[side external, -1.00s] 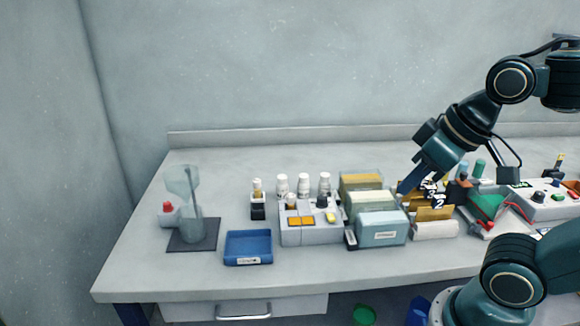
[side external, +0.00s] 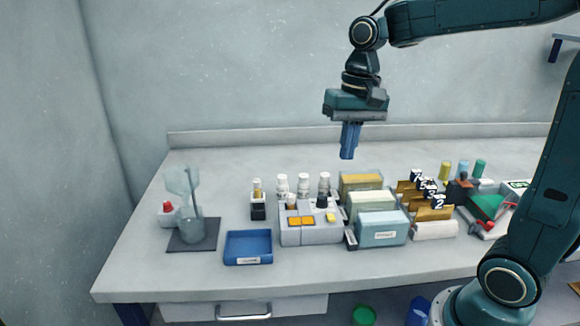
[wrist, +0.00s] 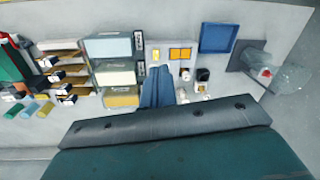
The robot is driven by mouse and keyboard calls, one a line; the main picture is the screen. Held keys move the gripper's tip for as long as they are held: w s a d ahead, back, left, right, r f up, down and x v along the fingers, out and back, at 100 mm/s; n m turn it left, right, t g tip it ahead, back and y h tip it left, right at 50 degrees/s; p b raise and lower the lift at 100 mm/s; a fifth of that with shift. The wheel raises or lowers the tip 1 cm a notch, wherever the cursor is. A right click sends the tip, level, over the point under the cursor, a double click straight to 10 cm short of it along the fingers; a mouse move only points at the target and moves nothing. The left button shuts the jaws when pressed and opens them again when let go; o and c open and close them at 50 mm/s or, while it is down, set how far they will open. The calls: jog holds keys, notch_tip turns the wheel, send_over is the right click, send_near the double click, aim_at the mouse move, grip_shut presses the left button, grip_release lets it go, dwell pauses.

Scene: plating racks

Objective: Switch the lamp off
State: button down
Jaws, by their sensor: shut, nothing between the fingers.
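I cannot tell for certain which part is the lamp. My gripper (side external: 347,156) points down, shut and empty, above the back of the bench, behind and above the box. In the wrist view its blue fingers (wrist: 157,88) overlap the box's edge.
Box-like racks (side external: 381,229) stand right of the control box, and white-capped bottles (side external: 303,185) behind it. A blue tray (side external: 248,247) lies to its left. Further left are a red button (side external: 167,206) and a glass vessel (side external: 192,226) on a dark mat.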

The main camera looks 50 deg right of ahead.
aim_at(331, 218)
jog(key=w+d+f+m+g, duration=0.2)
jog(key=w+d+f, duration=0.1)
jog(key=w+d, duration=0.1)
jog(key=shift+w+f+m+y, duration=0.3)
jog(key=shift+w+f+m, duration=0.1)
jog(key=shift+w, duration=0.5)
jog(key=shift+d, duration=0.1)
jog(key=f, duration=0.4)
jog(key=s+a+f, duration=0.1)
jog(key=f, duration=0.4)
jog(key=s+a+f, duration=0.1)
jog(key=f, duration=0.3)
jog(key=shift+f, duration=0.35)
